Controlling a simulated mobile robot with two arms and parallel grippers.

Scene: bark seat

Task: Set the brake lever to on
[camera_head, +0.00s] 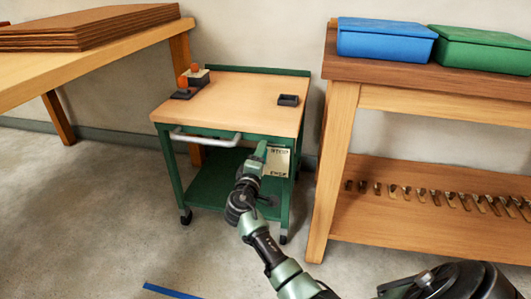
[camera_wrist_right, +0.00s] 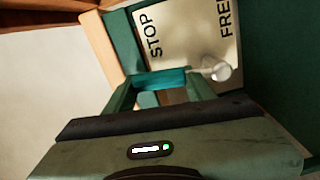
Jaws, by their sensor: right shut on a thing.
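The cart (camera_head: 230,98) has a wooden top and a green frame. A pale plate (camera_head: 275,162) with dark lettering is on its near right side. In the right wrist view the plate (camera_wrist_right: 185,30) reads STOP on the left and FREE, partly cut off, on the right. The brake lever's pale metal part (camera_wrist_right: 218,71) shows at the plate's edge, nearer FREE. My right gripper (camera_head: 262,148) is at the plate. In the wrist view its fingers (camera_wrist_right: 162,92) are shut on what looks like the lever's teal handle; they hide part of it. My left gripper is not in view.
A white push handle (camera_head: 205,139) sticks out from the cart's front. Small blocks with orange knobs (camera_head: 194,76) and a dark tray (camera_head: 288,100) are on top. A workbench (camera_head: 345,110) with blue and green bins stands close right. Floor in front is mostly clear.

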